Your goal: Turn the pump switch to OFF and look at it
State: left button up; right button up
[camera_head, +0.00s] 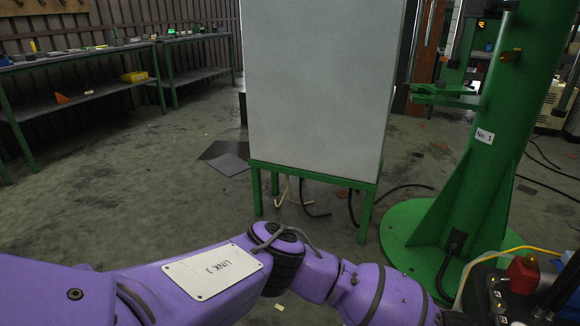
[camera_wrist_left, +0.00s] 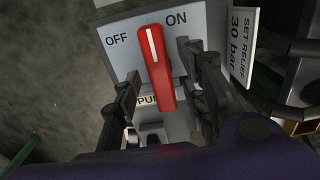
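The pump switch is a red handle (camera_wrist_left: 160,75) with a white line, on a light grey plate (camera_wrist_left: 200,22) in the left wrist view. OFF is printed left of its tip and ON right of it. The white line points between the two words. My left gripper (camera_wrist_left: 158,85) is open, with one dark finger on each side of the handle. I cannot tell whether a finger touches it. A label starting "PU" is partly hidden below the handle. In the head view my purple left arm reaches to the lower right; its gripper is not clearly visible there.
A label reading "SET RELIEF 30 bar" (camera_wrist_left: 241,45) is right of the switch. In the head view, a white cabinet (camera_head: 315,85) on a green stand is ahead and a green column (camera_head: 480,150) is on the right. A dark box with a red part (camera_head: 523,273) is lower right.

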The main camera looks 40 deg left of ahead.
pick_arm(q)
jog(key=shift+c, duration=0.4)
grip_shut()
